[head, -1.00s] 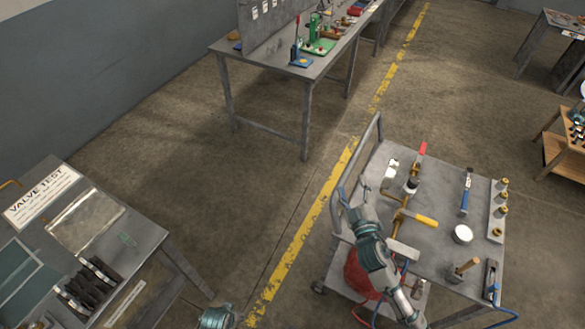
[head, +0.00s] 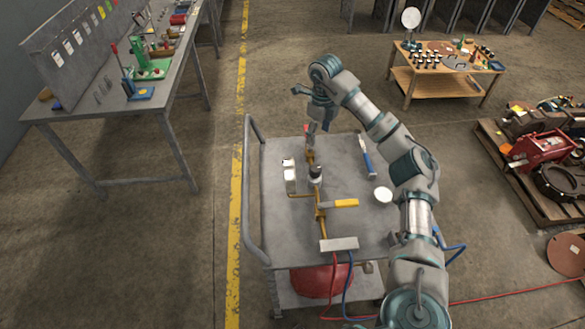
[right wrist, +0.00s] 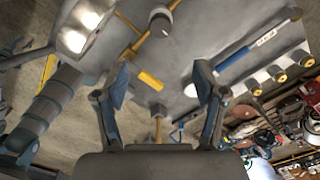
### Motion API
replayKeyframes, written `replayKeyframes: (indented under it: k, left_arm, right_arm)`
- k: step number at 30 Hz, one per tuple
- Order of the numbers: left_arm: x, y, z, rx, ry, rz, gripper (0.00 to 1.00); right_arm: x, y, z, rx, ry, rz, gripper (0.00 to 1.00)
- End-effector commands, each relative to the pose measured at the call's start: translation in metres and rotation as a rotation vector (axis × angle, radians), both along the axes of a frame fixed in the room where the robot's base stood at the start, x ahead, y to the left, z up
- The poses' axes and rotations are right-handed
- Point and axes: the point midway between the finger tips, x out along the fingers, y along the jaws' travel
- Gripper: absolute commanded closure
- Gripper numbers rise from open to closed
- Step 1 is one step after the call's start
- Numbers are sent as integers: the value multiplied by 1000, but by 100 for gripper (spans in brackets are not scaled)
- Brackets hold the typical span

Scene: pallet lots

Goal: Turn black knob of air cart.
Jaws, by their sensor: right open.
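The air cart (head: 350,165) is a grey metal cart in the middle of the head view. Its black knob (head: 315,172) sits on a pale round body on brass piping, and also shows at the top of the right wrist view (right wrist: 160,22). My right gripper (head: 311,130) is above the far part of the cart, beyond the knob in the picture. In the right wrist view its two fingers (right wrist: 162,85) are spread with nothing held, and the knob is apart from them. The yellow valve handle (head: 345,203) lies nearer than the knob. My left gripper is out of view.
A white-faced box (head: 289,176) stands left of the knob. A blue-handled tool (head: 366,157) and a white disc (head: 383,194) lie to the right. The cart's rail (head: 248,190) rises on its left side. A workbench (head: 130,110) stands left, with clear floor between.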

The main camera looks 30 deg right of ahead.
Motion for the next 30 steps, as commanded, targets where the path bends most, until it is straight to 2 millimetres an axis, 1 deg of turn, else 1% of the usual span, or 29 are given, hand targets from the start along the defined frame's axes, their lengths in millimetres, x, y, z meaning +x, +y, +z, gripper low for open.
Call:
replayKeyframes:
  k: [2,6,8,12,18,21,25,30]
  left_arm:
    - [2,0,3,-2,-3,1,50]
    - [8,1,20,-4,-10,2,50]
    - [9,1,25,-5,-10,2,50]
    - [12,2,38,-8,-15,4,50]
    - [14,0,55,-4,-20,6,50]
    - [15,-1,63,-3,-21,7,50]
    - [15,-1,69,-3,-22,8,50]
    - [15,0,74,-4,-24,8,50]
  right_arm:
    - [-2,-4,-6,-12,13,-9,30]
    - [-3,-1,-30,-14,17,-7,30]
    - [-3,0,-42,-16,17,-8,30]
    - [-3,2,-76,-16,16,-6,30]
    - [-3,-2,-124,-11,16,-6,30]
    - [-3,-2,-144,-11,16,-6,30]
    - [-2,-2,-161,-10,13,-6,30]
    - [-2,-1,-170,-10,11,-5,30]
